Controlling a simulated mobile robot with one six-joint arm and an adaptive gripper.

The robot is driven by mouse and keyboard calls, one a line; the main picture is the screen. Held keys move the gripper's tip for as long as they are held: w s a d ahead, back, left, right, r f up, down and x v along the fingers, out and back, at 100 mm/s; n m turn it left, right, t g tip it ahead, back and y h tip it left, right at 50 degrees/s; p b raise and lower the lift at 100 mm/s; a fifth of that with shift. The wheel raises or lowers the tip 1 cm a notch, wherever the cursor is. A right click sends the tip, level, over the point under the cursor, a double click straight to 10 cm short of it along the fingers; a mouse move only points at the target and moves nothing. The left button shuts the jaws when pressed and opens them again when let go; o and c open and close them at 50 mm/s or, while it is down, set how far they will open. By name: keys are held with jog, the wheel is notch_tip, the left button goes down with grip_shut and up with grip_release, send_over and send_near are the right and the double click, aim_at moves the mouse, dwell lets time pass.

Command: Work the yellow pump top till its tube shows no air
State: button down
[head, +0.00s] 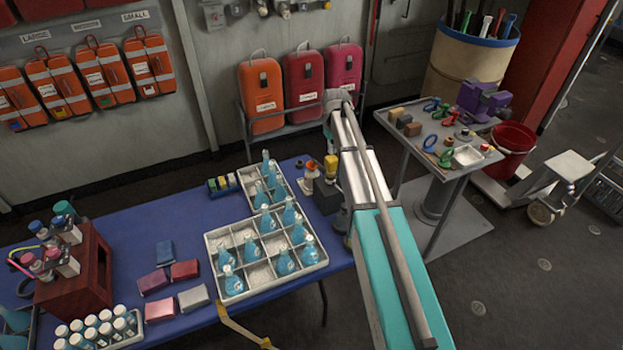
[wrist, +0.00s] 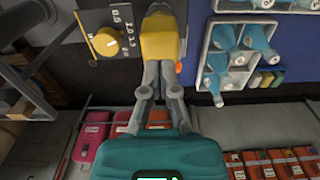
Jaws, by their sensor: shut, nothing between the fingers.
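The yellow pump top (head: 331,162) stands at the right end of the blue table, above a dark box (head: 327,201). In the wrist view the yellow pump top (wrist: 163,38) is just beyond my fingertips. My gripper (wrist: 160,82) is shut and empty, its fingertips at the near edge of the pump top; I cannot tell whether they touch it. A yellow dial (wrist: 105,42) sits on the dark numbered panel beside it. My arm hides most of the gripper in the head view. I cannot make out the tube or any air in it.
White divided trays (head: 216,262) with several blue flasks stand close to the left of the pump. A grey tool table (head: 470,173) and a red bucket (head: 512,150) are to the right.

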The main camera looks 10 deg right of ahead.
aim_at(332, 158)
jog(key=shift+f+b, duration=2.3)
jog(key=shift+r, duration=0.1)
dwell(0.4)
notch_tip(332, 158, up, 10)
jog(key=p, duration=1)
jog(key=shift+r+p, duration=0.2)
jog(key=shift+p, duration=0.1)
dwell(0.6)
jog(key=shift+r+p, duration=0.35)
dwell(1.0)
jog(key=shift+f, duration=0.15)
notch_tip(332, 158, down, 6)
jog(key=b, duration=0.6)
jog(key=shift+f+b, duration=0.2)
jog(key=shift+b, duration=0.15)
